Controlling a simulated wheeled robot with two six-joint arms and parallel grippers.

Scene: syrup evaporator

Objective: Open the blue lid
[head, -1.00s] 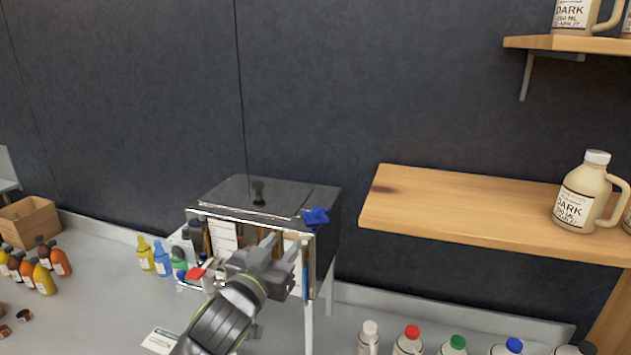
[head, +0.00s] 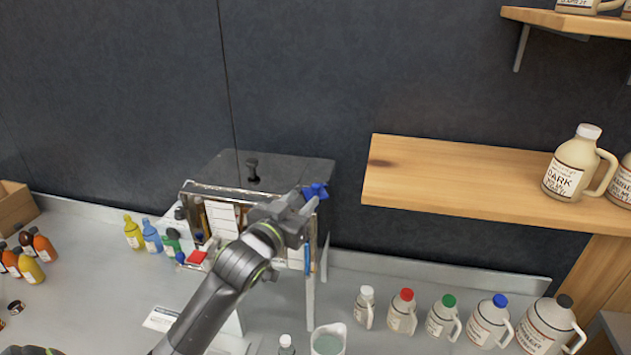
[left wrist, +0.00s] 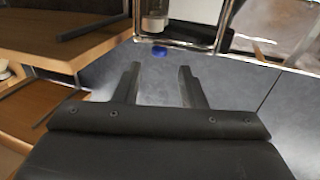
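A blue part (head: 315,191), which looks like a cap or handle, sits at the upper right front corner of the metal evaporator box (head: 292,172). In the left wrist view a blue round cap (left wrist: 159,52) shows just beyond the fingertips, roughly midway between them, below a pale cylinder. My left gripper (head: 308,208) is close to the blue part in the head view; contact cannot be told there. In the left wrist view the left gripper (left wrist: 159,70) has its fingers apart with nothing between them. A jug with a blue lid (head: 500,300) stands at lower right.
Jugs with white, red, green and dark lids stand beside the blue-lidded one. A wooden shelf (head: 455,180) juts out at right. Small bottles (head: 150,236) stand left of the box. A beaker (head: 328,340) stands at the bottom.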

